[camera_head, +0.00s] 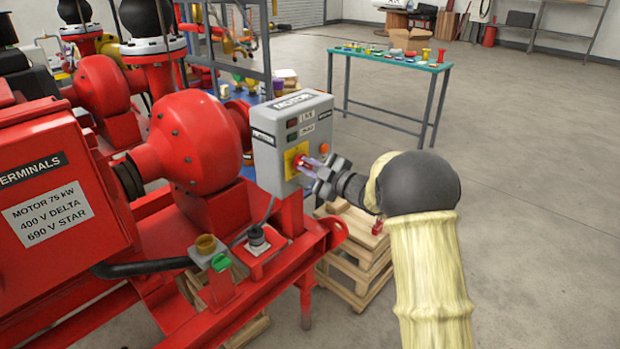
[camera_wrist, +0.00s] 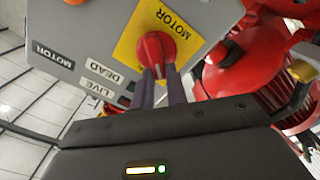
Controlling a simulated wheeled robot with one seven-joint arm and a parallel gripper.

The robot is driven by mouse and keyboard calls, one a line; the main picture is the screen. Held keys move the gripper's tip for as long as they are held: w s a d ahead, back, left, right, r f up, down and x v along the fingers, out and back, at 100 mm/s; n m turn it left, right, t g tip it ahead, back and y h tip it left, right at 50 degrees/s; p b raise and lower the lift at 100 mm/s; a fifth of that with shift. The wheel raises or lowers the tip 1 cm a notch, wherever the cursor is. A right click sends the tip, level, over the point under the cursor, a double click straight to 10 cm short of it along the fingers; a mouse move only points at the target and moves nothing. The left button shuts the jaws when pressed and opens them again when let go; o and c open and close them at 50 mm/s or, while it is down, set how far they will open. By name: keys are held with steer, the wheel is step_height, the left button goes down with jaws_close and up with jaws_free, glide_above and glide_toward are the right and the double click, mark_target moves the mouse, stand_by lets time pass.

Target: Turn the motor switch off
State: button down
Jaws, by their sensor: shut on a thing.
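The motor switch is a red rotary knob on a yellow plate on the grey motor control box (camera_head: 312,112). In the wrist view the red knob (camera_wrist: 154,48) sits in the middle of the yellow plate (camera_wrist: 128,42) marked MOTOR. My gripper (camera_head: 311,166) reaches the box's front from the right, and its two purple fingers (camera_wrist: 160,88) are shut on the knob. The fingers hide part of the knob, so I cannot tell its exact setting. LIVE and DEAD labels (camera_wrist: 103,83) show beside the plate in the wrist view.
A red pump (camera_head: 195,140) and red terminal box (camera_head: 55,190) stand left of the control box. A red skid frame (camera_head: 265,270) and wooden pallets (camera_head: 355,265) lie below. A green-topped table (camera_head: 390,60) stands behind. The floor at right is open.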

steer(key=n+b, duration=0.2)
steer(key=b, duration=0.1)
steer(key=f+n+b, duration=0.1)
steer(key=n+b, duration=0.5)
steer(key=b, duration=0.1)
steer(key=shift+s+a+f, duration=0.15)
steer(key=shift+s+f, duration=0.05)
steer(key=shift+f, duration=0.1)
steer(key=c, duration=1.4)
jaws_free()
steer(key=shift+r, duration=0.1)
steer(key=shift+s, duration=0.1)
steer(key=p+v, duration=0.1)
steer(key=v, duration=1.6)
